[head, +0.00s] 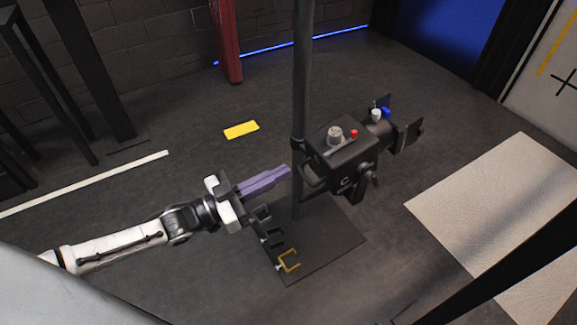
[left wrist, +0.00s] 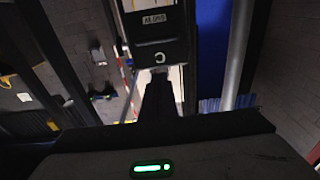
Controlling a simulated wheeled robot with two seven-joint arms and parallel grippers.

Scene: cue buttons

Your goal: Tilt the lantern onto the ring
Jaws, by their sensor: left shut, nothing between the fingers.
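The lantern is a black boxy lamp (head: 343,152) on an upright dark pole (head: 302,80), with its flapped front facing right. A grey knob (head: 335,132) and a red button (head: 354,133) sit on top; white and blue knobs (head: 385,112) are near the front. My left gripper (head: 289,171) has its purple fingers shut and empty, left of the lantern's rear handle (head: 314,183); I cannot tell whether they touch. In the left wrist view, the dark fingers (left wrist: 159,88) point at a black labelled housing (left wrist: 158,40). I cannot make out a ring target. My right gripper is not in view.
A dark base plate (head: 335,240) lies under the pole, with black brackets (head: 268,235) and a yellow bracket (head: 288,262) at its left. A yellow block (head: 241,130) lies on the floor. A pale panel (head: 490,205) lies at right; a red post (head: 228,45) stands behind.

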